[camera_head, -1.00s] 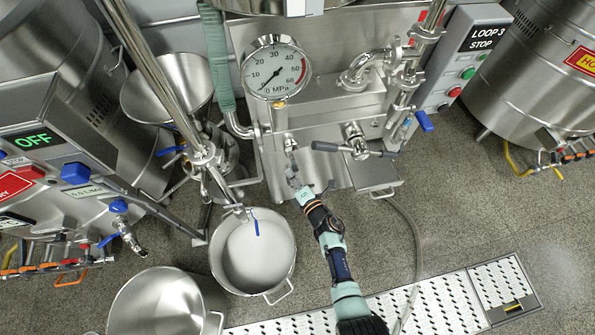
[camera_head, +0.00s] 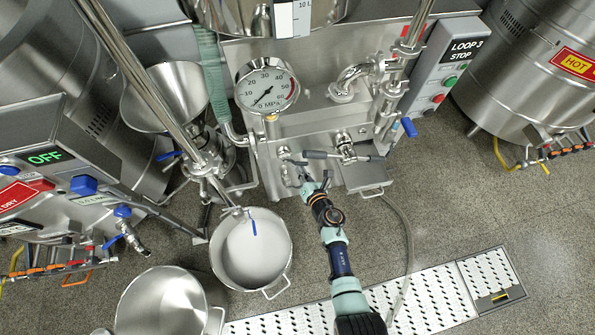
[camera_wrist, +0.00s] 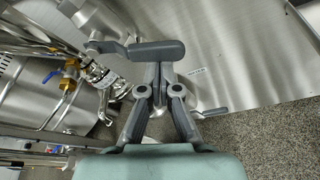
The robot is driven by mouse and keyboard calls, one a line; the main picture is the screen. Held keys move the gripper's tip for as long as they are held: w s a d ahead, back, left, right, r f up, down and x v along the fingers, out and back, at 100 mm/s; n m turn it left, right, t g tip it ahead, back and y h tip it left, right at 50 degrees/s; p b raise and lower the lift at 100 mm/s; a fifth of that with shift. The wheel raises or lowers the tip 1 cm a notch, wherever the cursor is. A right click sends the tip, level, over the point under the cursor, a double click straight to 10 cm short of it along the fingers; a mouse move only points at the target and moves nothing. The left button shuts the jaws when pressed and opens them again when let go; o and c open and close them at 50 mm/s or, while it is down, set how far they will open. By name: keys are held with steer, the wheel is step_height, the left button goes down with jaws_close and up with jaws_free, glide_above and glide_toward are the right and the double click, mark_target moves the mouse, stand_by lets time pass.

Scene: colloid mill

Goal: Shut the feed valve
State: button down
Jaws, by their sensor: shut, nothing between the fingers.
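My gripper (camera_head: 297,165) is shut and empty, low at the front of the steel machine body, beside a valve with a grey-gripped handle (camera_head: 315,155). In the wrist view my fingers (camera_wrist: 160,72) meet just below this grey lever (camera_wrist: 158,50); I cannot tell whether they touch it. The lever's thin end joins a round metal stem at the left. No readable label marks the feed valve, so I cannot tell for certain which valve it is. A blue-lever valve (camera_head: 409,128) sits on the pipework to the right.
A pressure gauge (camera_head: 267,88) stands above the valve. A steel pot (camera_head: 282,222) with a blue-lever outlet (camera_head: 254,228) over it is at lower left. A LOOP 3 control box (camera_head: 452,70) is at upper right. A hose (camera_head: 408,230) runs along the floor.

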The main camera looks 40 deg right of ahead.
steer(key=shift+s+d+r+n+g+h+p, duration=0.1)
steer(key=shift+d+r+n+g+h+p, duration=0.1)
steer(key=shift+r+n+p, duration=0.25)
steer(key=shift+s+d+r+n+g+h+p, duration=0.1)
steer(key=shift+d+r+n+h+p, duration=0.2)
steer(key=shift+n, duration=0.25)
steer(key=shift+s+d+r+p, duration=0.15)
steer(key=shift+d+r+p, duration=0.05)
steer(key=shift+r+p, duration=0.45)
steer(key=shift+r, duration=0.3)
steer(key=shift+f, duration=0.15)
steer(key=p, duration=0.1)
glide_toward(304, 163)
step_height(304, 163, down, 3)
steer(key=s+a, duration=0.2)
steer(key=shift+w+d+f, duration=0.15)
steer(key=shift+w+d, duration=0.05)
steer(key=shift+w, duration=0.05)
